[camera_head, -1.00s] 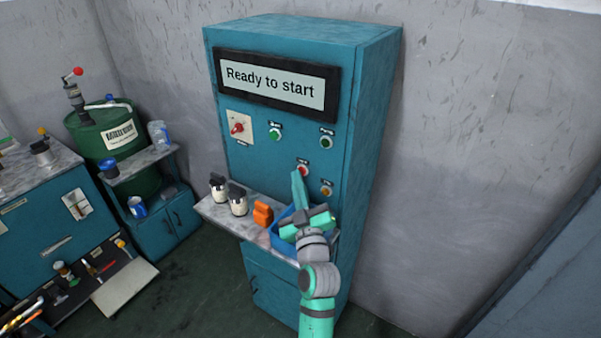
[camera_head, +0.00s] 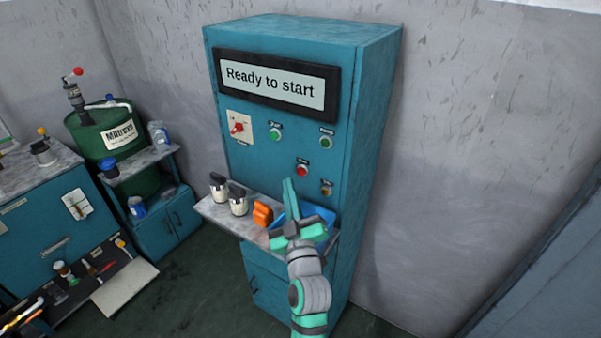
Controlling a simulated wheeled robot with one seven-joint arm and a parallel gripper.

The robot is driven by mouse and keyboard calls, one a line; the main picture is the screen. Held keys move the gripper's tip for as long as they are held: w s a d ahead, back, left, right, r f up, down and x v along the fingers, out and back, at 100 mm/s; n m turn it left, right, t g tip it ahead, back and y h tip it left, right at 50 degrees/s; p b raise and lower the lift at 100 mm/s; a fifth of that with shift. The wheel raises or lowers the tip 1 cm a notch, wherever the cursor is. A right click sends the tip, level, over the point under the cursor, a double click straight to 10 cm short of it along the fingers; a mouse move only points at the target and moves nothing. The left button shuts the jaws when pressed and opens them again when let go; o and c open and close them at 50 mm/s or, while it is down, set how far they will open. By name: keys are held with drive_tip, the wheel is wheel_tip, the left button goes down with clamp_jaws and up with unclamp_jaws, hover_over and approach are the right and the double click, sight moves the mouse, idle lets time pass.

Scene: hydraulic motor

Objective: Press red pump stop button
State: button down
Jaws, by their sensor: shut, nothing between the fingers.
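The red pump stop button (camera_head: 302,171) is on the front of the teal control cabinet (camera_head: 373,130), in the lower row of controls, and is fully visible. My gripper (camera_head: 288,182) is shut and empty. Its fingertips point up and lie just below and left of the red button in the picture, with a visible gap between them. The cabinet's display (camera_head: 275,80) reads "Ready to start".
A green button (camera_head: 275,134), another green button (camera_head: 326,143), an amber button (camera_head: 326,190) and a red rotary switch (camera_head: 237,128) share the panel. The shelf below holds two metal-and-black parts (camera_head: 238,200), an orange object (camera_head: 262,213) and a blue bin (camera_head: 322,214).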

drive_tip(key=shift+s+a, duration=0.8)
drive_tip(key=shift+s, duration=0.3)
